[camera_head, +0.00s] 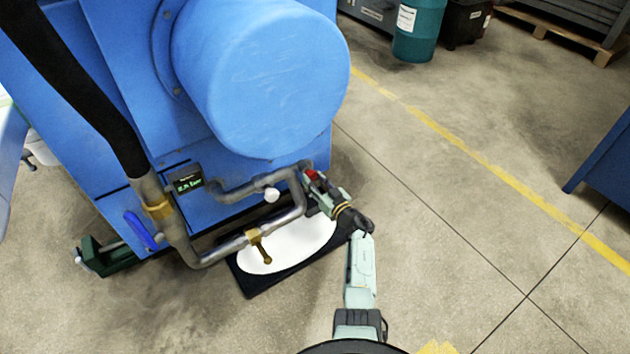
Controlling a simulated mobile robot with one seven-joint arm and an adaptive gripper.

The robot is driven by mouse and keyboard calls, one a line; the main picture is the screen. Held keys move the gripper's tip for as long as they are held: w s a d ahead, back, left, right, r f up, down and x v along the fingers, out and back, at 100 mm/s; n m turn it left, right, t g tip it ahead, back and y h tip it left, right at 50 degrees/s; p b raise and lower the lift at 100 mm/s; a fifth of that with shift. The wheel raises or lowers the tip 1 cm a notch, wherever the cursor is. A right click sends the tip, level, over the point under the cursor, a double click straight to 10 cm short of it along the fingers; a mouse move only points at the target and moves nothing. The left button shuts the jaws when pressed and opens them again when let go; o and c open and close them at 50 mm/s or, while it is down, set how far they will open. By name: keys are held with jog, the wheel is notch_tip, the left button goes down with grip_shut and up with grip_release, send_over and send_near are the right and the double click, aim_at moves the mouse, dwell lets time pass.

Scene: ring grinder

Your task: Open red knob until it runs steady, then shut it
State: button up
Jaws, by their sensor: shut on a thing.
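The red knob (311,174) sits on the grey pipework at the front of the blue machine, near the pipe's right bend. My gripper (317,182) is at the knob and shut on it, with its fingers covering part of it. My arm reaches up to it from the bottom of the picture. A small display (188,182) with green digits is on the machine's front, left of the knob; its reading is too small to make out.
A blue lever (139,230) and a brass valve handle (261,249) are on the same pipes. A white puddle-like patch (290,247) lies on a black tray (262,284) below. The blue drum housing (262,75) overhangs the pipes. Open floor lies to the right.

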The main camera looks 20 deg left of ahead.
jog(key=n+b, duration=0.1)
jog(key=n, duration=0.5)
jog(key=shift+n, duration=0.3)
jog(key=n+b, duration=0.1)
jog(key=n, duration=0.2)
jog(key=shift+n, duration=0.3)
jog(key=shift+w+n+b, duration=0.1)
jog(key=shift+n+b, duration=0.3)
jog(key=shift+n, duration=1.1)
jog(key=o, duration=1.2)
jog(key=shift+c, duration=0.2)
